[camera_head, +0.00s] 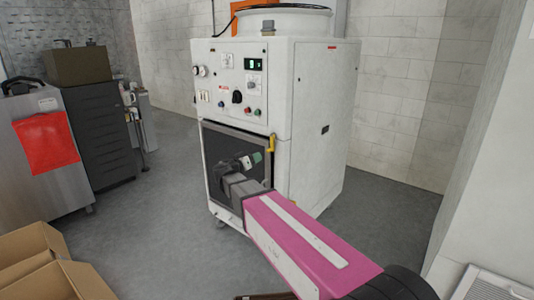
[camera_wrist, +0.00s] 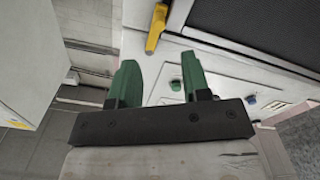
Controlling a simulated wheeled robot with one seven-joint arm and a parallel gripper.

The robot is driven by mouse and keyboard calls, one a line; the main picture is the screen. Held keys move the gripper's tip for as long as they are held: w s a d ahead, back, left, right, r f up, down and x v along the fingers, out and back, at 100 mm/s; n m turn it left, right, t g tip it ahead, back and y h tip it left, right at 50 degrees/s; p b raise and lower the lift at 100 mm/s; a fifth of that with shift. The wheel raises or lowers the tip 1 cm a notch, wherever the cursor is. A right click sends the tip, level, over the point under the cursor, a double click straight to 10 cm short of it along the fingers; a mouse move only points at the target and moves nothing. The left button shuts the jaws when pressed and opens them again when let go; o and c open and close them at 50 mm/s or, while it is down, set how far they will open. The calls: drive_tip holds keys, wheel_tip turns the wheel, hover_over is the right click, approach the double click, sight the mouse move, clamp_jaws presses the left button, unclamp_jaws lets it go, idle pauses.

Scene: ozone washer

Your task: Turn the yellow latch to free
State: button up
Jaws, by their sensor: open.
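The yellow latch (camera_head: 271,143) sits at the upper right of the dark front door on the white ozone washer (camera_head: 318,120). It also shows in the wrist view (camera_wrist: 157,27), top centre, beside the dark mesh door. My gripper (camera_head: 254,158) is in front of the door, a little left of and below the latch in the head view. In the wrist view my gripper (camera_wrist: 160,68) is open, with two green fingers apart and nothing between them. The latch appears beyond the fingertips, roughly in line with the gap, apart from them.
The washer's control panel (camera_head: 240,85) with knobs and buttons lies above the door. A grey cabinet (camera_head: 98,130) and an open cardboard box (camera_head: 35,265) stand at the left. A wall is close at the right. The floor around the washer is clear.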

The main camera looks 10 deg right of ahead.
sight(267, 151)
drive_tip(key=x, duration=0.9)
drive_tip(key=shift+w+d, duration=0.15)
clamp_jaws()
